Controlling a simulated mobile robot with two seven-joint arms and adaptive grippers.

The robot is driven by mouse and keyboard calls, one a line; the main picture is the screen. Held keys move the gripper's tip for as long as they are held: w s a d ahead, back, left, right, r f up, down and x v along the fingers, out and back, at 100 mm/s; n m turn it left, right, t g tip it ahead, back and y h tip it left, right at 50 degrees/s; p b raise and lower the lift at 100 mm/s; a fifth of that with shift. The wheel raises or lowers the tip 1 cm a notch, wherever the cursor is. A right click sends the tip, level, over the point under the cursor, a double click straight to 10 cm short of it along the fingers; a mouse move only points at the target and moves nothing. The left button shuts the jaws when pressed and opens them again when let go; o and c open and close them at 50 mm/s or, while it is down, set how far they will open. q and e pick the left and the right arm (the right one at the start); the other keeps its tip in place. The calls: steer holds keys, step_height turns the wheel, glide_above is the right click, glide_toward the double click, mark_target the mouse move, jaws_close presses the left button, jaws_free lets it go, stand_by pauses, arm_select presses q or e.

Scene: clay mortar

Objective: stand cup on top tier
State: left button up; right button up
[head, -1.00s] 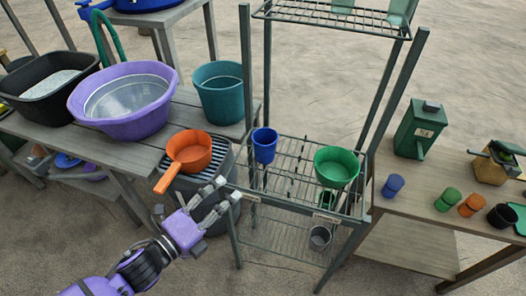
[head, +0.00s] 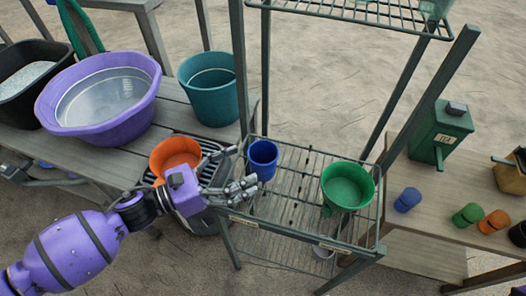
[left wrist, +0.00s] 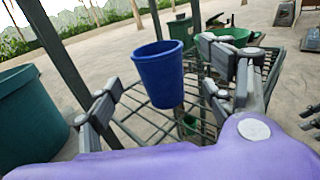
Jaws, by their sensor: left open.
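A blue cup (head: 263,160) stands upright at the left end of the rack's wire middle tier (head: 300,210). My left gripper (head: 241,168) is open just left of the cup, with its fingertips close to the cup's side. In the left wrist view the blue cup (left wrist: 161,75) shows between the spread fingers of my left gripper (left wrist: 165,90); whether they touch it I cannot tell. The rack's wire top tier (head: 350,12) is at the upper edge of the head view, only partly in frame.
A green pot (head: 347,187) stands right of the cup on the same tier. Rack posts (head: 266,80) rise beside the cup. An orange pan (head: 174,153), teal bucket (head: 209,90) and purple basin (head: 100,100) are left.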

mark_target(264, 158)
arm_select(q)
steer(key=shift+w+d+r, duration=0.1)
steer(key=shift+w+d, duration=0.05)
steer(key=shift+d, duration=0.35)
steer(key=shift+w+d+r, duration=0.1)
steer(key=shift+d, duration=0.35)
steer(key=x, duration=0.2)
steer(key=p+x, duration=0.1)
steer(key=x, duration=0.2)
steer(key=shift+w+a+f, duration=0.15)
steer(key=shift+w+f, duration=0.05)
steer(key=shift+f, duration=0.05)
steer(key=shift+c, duration=0.9)
steer(key=c, duration=1.2)
arm_select(e)
steer(key=shift+v, duration=0.75)
steer(key=shift+s+f, duration=0.1)
steer(key=shift+s, duration=0.05)
